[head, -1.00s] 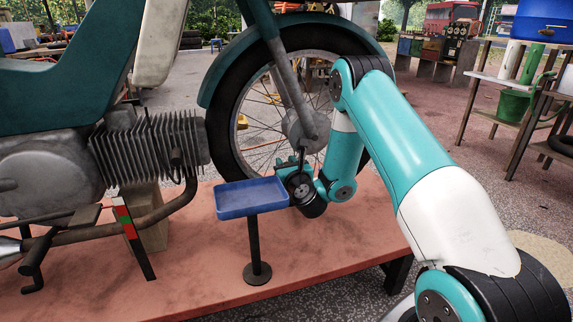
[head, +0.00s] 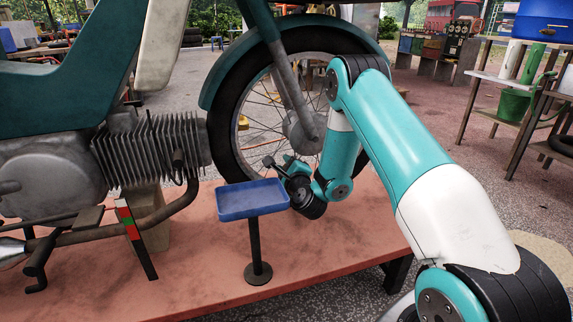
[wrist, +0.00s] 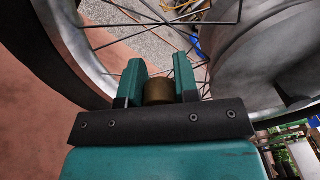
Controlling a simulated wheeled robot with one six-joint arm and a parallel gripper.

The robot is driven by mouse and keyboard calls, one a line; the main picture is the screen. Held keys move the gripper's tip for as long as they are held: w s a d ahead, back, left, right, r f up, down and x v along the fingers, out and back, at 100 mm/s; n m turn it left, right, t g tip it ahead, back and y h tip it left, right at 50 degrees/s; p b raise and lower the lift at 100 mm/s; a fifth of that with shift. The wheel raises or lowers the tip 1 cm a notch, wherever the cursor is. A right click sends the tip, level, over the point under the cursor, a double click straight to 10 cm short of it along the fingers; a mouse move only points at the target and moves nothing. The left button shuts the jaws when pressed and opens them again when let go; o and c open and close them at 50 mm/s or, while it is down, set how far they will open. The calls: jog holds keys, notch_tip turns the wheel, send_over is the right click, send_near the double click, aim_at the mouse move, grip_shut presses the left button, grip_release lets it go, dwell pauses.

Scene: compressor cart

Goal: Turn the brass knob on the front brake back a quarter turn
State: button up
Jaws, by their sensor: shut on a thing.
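The brass knob (wrist: 158,93) shows in the wrist view as a short, dull brass cylinder between the two teal fingers. My gripper (wrist: 158,76) is shut on it, one finger on each side. The front brake is at the grey metal hub (head: 303,132) of the front wheel, and a large grey drum (wrist: 272,62) fills the upper right of the wrist view.
Wire spokes and the dark tyre (wrist: 45,50) surround my gripper. A blue tray (head: 252,199) on a dark stand is close to the left of my wrist. The finned engine (head: 155,148) is farther left. The reddish platform (head: 200,275) has bare room in front.

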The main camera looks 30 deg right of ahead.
jog(key=shift+s+f+n+p, duration=0.15)
jog(key=shift+n+p, duration=0.35)
jog(key=shift+n, duration=1.4)
jog(key=o, duration=0.9)
